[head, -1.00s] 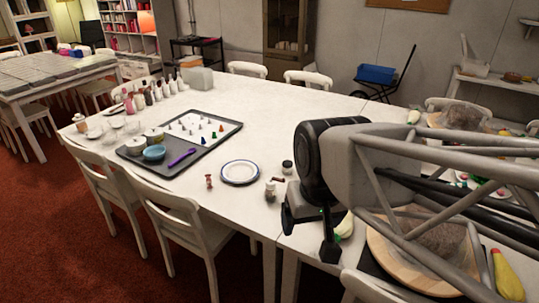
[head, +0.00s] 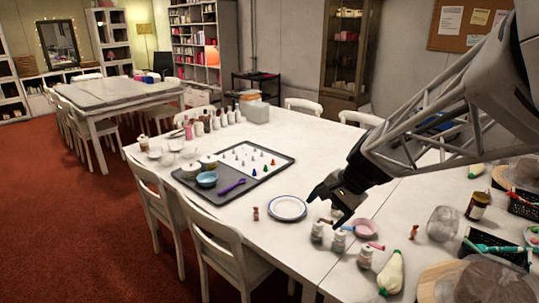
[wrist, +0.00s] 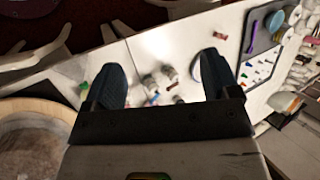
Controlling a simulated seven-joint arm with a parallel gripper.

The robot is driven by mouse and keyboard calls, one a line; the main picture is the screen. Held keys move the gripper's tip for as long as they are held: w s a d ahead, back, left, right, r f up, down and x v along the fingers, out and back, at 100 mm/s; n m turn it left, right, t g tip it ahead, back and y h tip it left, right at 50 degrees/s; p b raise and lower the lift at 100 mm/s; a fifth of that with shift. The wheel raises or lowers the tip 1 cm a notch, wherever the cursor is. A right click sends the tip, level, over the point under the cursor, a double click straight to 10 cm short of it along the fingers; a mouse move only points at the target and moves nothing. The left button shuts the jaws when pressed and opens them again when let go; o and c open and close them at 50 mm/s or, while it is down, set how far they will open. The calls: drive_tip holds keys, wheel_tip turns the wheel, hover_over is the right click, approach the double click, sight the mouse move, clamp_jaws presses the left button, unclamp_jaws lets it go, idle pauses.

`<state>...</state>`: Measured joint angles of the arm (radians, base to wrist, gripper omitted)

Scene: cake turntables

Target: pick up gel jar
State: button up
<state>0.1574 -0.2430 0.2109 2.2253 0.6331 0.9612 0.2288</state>
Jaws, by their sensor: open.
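My gripper (head: 331,208) is open and empty above the table, just right of the blue-rimmed plate (head: 287,208). I cannot tell which is the gel jar. In the wrist view, two fingers (wrist: 162,82) are spread wide, and small jars (wrist: 168,73) lie on the table between them, well below. A larger dark jar with a pale label (head: 477,206) stands at the right.
A grey tray (head: 262,185) with small coloured pieces and a blue bowl (head: 206,179) lies left of the plate. A piping bag (head: 391,272) and wooden turntable (head: 428,283) are at the front right. Chairs line the table.

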drive_tip(key=w+d+f+m+t+y, duration=0.1)
drive_tip(key=w+d+f+m, duration=0.15)
drive_tip(key=w, duration=0.35)
drive_tip(key=w+d+f+m+y, duration=0.1)
drive_tip(key=w+f+m+y, duration=0.15)
drive_tip(key=w, duration=0.45)
drive_tip(key=w+d+f+m+t, duration=0.5)
drive_tip(key=w+d+f+m, duration=0.55)
drive_tip(key=w, duration=0.55)
drive_tip(key=m+t, duration=0.3)
drive_tip(key=m, duration=0.1)
approach(336, 210)
drive_tip(key=w, duration=0.4)
drive_tip(key=shift+a+r+h, duration=0.15)
drive_tip(key=shift+a+h, duration=0.05)
drive_tip(key=shift+h, duration=0.15)
drive_tip(key=shift+x, duration=1.3)
drive_tip(key=shift+x, duration=2.55)
drive_tip(key=shift+a+r, duration=0.1)
drive_tip(key=shift+a, duration=0.1)
